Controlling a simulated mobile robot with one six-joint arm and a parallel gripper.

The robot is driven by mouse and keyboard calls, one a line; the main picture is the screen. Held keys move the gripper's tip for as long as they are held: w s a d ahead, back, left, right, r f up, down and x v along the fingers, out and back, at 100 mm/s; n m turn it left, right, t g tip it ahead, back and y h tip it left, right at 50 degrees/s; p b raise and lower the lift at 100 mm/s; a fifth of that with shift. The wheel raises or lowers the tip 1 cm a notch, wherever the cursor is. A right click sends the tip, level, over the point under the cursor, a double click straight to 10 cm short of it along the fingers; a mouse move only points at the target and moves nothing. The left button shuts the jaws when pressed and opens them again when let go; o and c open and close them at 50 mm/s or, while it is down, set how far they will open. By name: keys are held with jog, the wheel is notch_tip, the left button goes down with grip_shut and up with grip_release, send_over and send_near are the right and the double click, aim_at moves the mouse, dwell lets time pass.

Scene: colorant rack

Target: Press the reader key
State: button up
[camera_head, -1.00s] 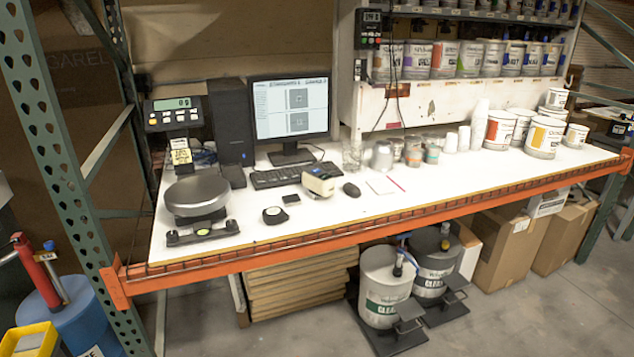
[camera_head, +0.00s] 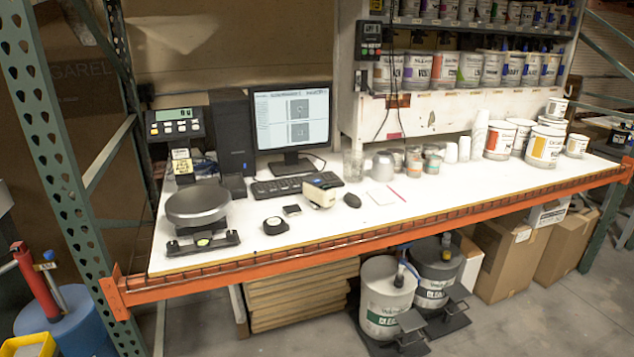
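A small beige-and-dark handheld device (camera_head: 322,189), which looks like the reader, lies on the white bench top in front of the keyboard. Its key is too small to make out. A small black box (camera_head: 292,210) and a round black puck with a white face (camera_head: 275,225) lie to its left. My gripper is not in view, so I cannot tell whether it is open or shut.
A scale with a round metal pan (camera_head: 197,203) stands at the left; its display (camera_head: 174,121) is behind it. A monitor (camera_head: 292,118), keyboard (camera_head: 283,186) and mouse (camera_head: 352,200) are near the device. An orange beam (camera_head: 400,237) edges the bench. Cans (camera_head: 542,147) stand at right.

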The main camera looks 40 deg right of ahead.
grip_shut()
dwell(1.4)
